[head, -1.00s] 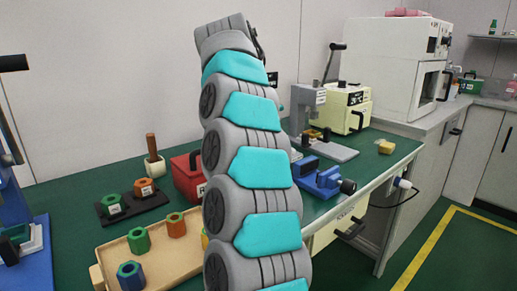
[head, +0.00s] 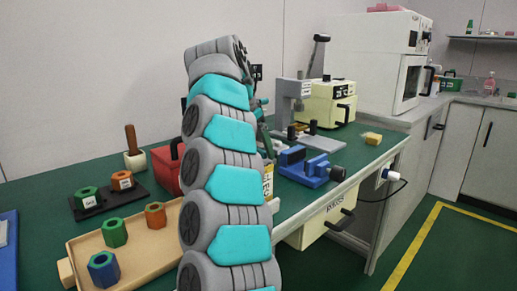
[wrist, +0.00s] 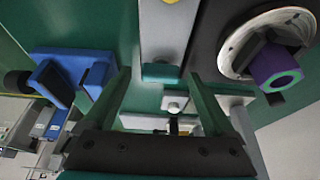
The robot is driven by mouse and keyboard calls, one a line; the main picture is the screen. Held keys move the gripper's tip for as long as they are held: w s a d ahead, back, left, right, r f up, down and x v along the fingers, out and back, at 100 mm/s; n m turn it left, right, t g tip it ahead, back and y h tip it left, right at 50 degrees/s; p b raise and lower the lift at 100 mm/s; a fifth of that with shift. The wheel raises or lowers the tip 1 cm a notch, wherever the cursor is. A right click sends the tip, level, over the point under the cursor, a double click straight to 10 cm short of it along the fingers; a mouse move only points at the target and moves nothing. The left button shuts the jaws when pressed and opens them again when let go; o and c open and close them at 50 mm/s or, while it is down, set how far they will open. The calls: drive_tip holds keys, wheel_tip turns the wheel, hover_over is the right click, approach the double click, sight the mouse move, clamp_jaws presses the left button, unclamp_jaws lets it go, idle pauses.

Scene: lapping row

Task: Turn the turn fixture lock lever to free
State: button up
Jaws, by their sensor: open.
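I cannot make out for certain which part is the fixture lock lever. In the wrist view my gripper (wrist: 158,75) is open, with its two dark green fingers apart and nothing held between them. A small green block (wrist: 160,72) on a grey strip shows between the fingertips. Just below it is a pale block with a round knob (wrist: 172,105); contact with the fingers cannot be judged. In the head view my arm hides most of the gripper. A grey stand (head: 292,100) and an upright dark-topped lever (head: 318,52) stand to its right.
A blue vise (head: 310,167) sits near the bench's front edge, also at left in the wrist view (wrist: 60,75). A wooden tray (head: 150,255) with hex nuts and a red box (head: 166,170) lie left. A purple hex piece (wrist: 277,68) is at right in the wrist view.

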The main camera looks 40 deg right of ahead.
drive_tip(key=shift+c, duration=0.3)
drive_tip(key=c, duration=1.3)
drive_tip(key=shift+n, duration=0.4)
drive_tip(key=n+t, duration=0.1)
drive_tip(key=n, duration=0.1)
drive_tip(key=shift+s+n+b, duration=0.15)
drive_tip(key=shift+n+b, duration=0.15)
drive_tip(key=shift+b, duration=0.05)
drive_tip(key=n, duration=0.1)
drive_tip(key=n+t+p, duration=0.1)
drive_tip(key=n, duration=0.1)
drive_tip(key=n+y+p, duration=0.1)
drive_tip(key=shift+d+r+n+t, duration=0.1)
drive_tip(key=shift+r+n+t, duration=0.2)
drive_tip(key=shift+t, duration=0.1)
drive_tip(key=n+y+p, duration=0.1)
drive_tip(key=n+p, duration=0.1)
drive_tip(key=n+t+y+p, duration=0.1)
drive_tip(key=n+p, duration=0.1)
drive_tip(key=n, duration=0.1)
drive_tip(key=shift+s+d, duration=0.1)
drive_tip(key=shift+d, duration=0.05)
drive_tip(key=shift+d+f+n+y+p, duration=0.1)
drive_tip(key=shift+n+y+p, duration=0.3)
drive_tip(key=shift+n, duration=0.85)
drive_tip(key=shift+f+n+y+p, duration=0.1)
drive_tip(key=shift+n+y+p, duration=0.3)
drive_tip(key=shift+n, duration=0.85)
